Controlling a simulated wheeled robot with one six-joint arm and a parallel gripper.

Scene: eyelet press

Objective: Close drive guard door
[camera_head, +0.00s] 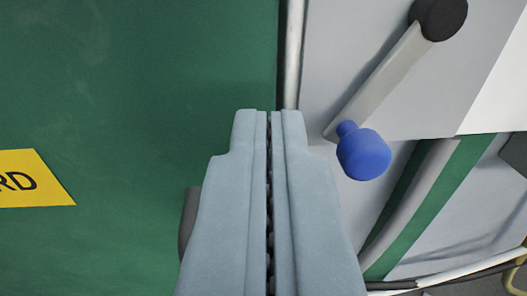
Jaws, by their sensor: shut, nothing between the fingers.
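A large green panel (140,110) fills the left of the view; it looks like the drive guard door. A yellow label (33,179) on it shows the letters "RD", with the rest cut off by the picture edge. My gripper (269,112) is shut and empty, its fingertips in front of the panel near its right edge. Whether they touch the panel I cannot tell. A dark piece (189,222) shows partly behind the left finger. A thin pale rod (293,50) runs upright along the panel's right edge.
A grey crank arm (385,78) with a black hub (438,17) and a blue knob (363,153) is close to the right of my fingertips. Behind it is a light grey surface (335,35). A green strip (425,210) and pale bars lie at lower right.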

